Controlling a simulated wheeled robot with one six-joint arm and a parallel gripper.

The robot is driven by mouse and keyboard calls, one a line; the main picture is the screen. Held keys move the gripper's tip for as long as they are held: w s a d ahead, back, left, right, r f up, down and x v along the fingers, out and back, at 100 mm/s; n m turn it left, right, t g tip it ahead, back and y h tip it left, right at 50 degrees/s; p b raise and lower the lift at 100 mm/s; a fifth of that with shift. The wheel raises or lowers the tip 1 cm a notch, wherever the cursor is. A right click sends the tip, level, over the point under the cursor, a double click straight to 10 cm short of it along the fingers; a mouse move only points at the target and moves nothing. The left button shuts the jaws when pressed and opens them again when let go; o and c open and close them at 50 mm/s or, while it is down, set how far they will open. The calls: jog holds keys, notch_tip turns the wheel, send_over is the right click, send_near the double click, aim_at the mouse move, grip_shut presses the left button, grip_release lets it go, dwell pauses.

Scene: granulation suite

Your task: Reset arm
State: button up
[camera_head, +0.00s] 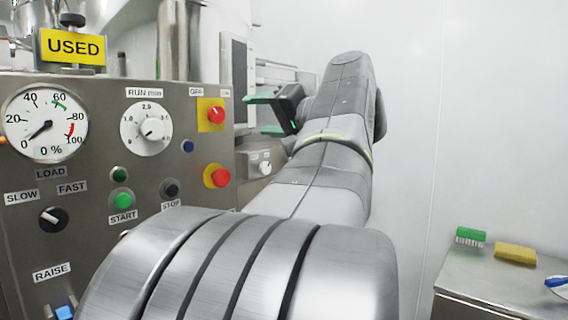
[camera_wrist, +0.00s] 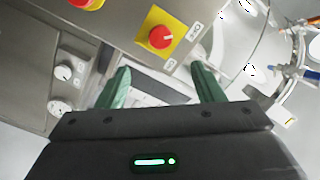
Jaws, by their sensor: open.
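My arm reaches forward and up from the bottom middle of the head view, in front of the control panel's right part. My gripper (camera_head: 262,114) is at the arm's far end, turned to the left, with green fingers spread apart and nothing between them. It also shows in the wrist view (camera_wrist: 162,82), where its two green fingers stand apart over a grey background. The steel control panel (camera_head: 100,178) fills the left of the head view. In the wrist view a red knob on a yellow plate (camera_wrist: 160,37) lies beyond the fingers. I cannot tell the gap to the panel.
The panel carries a load gauge (camera_head: 44,122), a run timer dial (camera_head: 146,128) and several buttons. A yellow USED sign (camera_head: 73,46) stands on top. A steel side table (camera_head: 500,288) at lower right holds a green brush (camera_head: 470,236) and a yellow sponge (camera_head: 515,253). The white wall side is clear.

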aim_at(219, 114)
jog(key=x, duration=1.3)
jog(key=shift+w+a, duration=0.25)
jog(key=shift+a, duration=0.05)
jog(key=shift+d, duration=0.1)
jog(key=shift+w+a+p, duration=0.1)
jog(key=shift+a+p, duration=0.2)
jog(key=shift+d+r+m+p, duration=0.15)
jog(key=shift+r+m+p, duration=0.1)
jog(key=shift+m+p, duration=0.4)
jog(key=shift+d+r+m+p, duration=0.1)
jog(key=shift+d+m+p, duration=0.05)
jog(key=shift+m+p, duration=0.7)
jog(key=m+p, duration=0.4)
jog(key=p, duration=0.1)
jog(key=shift+m, duration=0.3)
jog(key=m+p, duration=0.6)
jog(key=p, duration=0.2)
jog(key=shift+m+p, duration=1.2)
jog(key=shift+p, duration=0.05)
